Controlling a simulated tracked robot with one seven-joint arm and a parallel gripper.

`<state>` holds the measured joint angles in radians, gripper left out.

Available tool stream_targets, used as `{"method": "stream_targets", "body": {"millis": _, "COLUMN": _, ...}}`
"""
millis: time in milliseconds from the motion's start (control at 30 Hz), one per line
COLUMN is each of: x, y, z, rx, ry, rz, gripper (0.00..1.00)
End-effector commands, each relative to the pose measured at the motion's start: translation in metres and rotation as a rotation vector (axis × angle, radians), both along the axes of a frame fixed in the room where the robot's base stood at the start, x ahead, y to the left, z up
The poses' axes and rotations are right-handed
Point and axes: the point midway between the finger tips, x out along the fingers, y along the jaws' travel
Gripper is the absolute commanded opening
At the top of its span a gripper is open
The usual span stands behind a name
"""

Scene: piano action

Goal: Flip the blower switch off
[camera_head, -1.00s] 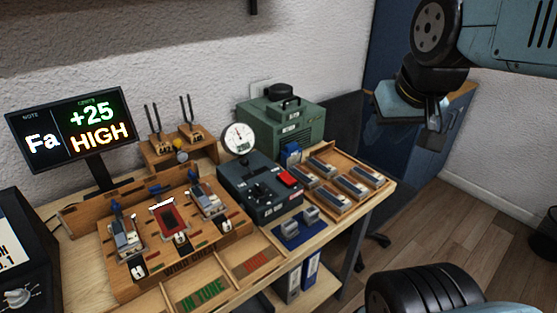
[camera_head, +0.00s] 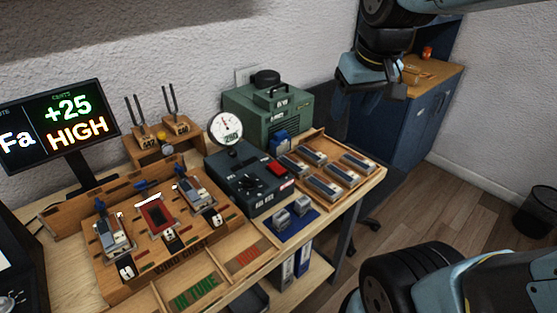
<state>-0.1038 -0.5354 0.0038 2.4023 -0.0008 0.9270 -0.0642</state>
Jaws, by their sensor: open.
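A dark grey control box (camera_head: 248,178) stands on the bench with a round pressure gauge (camera_head: 226,127) above it. A red rocker switch (camera_head: 278,168) sits on the box's right side, with black knobs to its left. Which control is the blower switch I cannot read; the red one stands out. A green blower-like machine (camera_head: 275,110) stands behind the box. My gripper (camera_head: 372,98) hangs at the upper right, pointing down, well apart from the box and holding nothing visible. Its fingers are dark and partly hard to make out.
A wooden tray (camera_head: 383,172) of grey metal blocks lies right of the box. Two grey pieces stand on a blue mat (camera_head: 291,226) in front. A wind chest (camera_head: 160,252), tuning forks (camera_head: 167,108) and a monitor (camera_head: 58,125) reading +25 HIGH fill the left. Air above the bench is clear.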

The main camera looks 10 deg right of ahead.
Motion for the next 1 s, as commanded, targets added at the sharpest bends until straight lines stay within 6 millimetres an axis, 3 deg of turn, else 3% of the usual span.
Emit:
{"method": "stream_targets", "body": {"millis": 600, "x": 0.089, "y": 0.09, "z": -0.053, "rx": -0.077, "ry": 0.249, "rz": 0.31, "gripper": 0.57}}
{"method": "stream_targets", "body": {"millis": 800, "x": 0.105, "y": 0.116, "z": -0.073, "rx": -0.098, "ry": 0.308, "rz": 0.385, "gripper": 0.57}}
{"method": "stream_targets", "body": {"millis": 1000, "x": 0.111, "y": 0.127, "z": -0.083, "rx": -0.106, "ry": 0.331, "rz": 0.417, "gripper": 0.57}}
